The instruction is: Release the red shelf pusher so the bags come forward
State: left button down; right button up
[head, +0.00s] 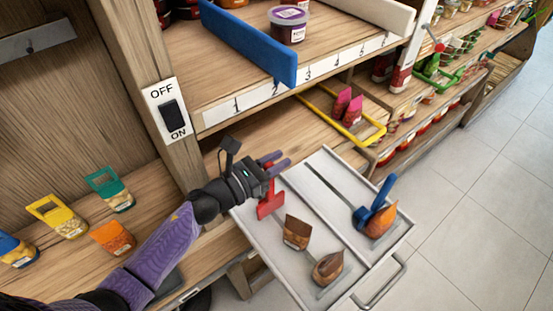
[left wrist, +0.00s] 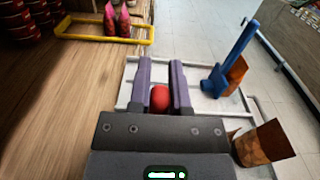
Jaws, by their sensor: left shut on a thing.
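The red shelf pusher (head: 269,203) stands at the back left of the white pull-out tray (head: 318,170). My left gripper (head: 274,160) is at the pusher, its purple fingers pointing away over the tray. In the left wrist view the red pusher's rounded top (left wrist: 160,97) sits between the fingers of my left gripper (left wrist: 162,80), which is shut on it. A brown bag (head: 297,234) stands in front of the pusher, and another brown bag (head: 328,268) is nearer the tray's front. My right gripper is not in view.
A blue pusher (head: 374,203) stands behind an orange-brown bag (head: 383,222) in the tray's right lane. The tray has a metal handle (head: 385,285). A yellow frame (head: 372,134) with pink bags lies on the shelf behind. A wooden post with a switch (head: 170,112) stands left of my gripper.

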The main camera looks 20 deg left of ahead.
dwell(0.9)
pick_arm(q)
jog(key=s+d, duration=0.1)
jog(key=d, duration=0.1)
jog(key=s+d, duration=0.1)
jog(key=s, duration=0.1)
jog(key=shift+d+p, duration=0.4)
jog(key=c, duration=0.6)
grip_release()
jog(key=shift+o, duration=0.2)
jog(key=b+v, duration=0.1)
jog(key=v, duration=0.9)
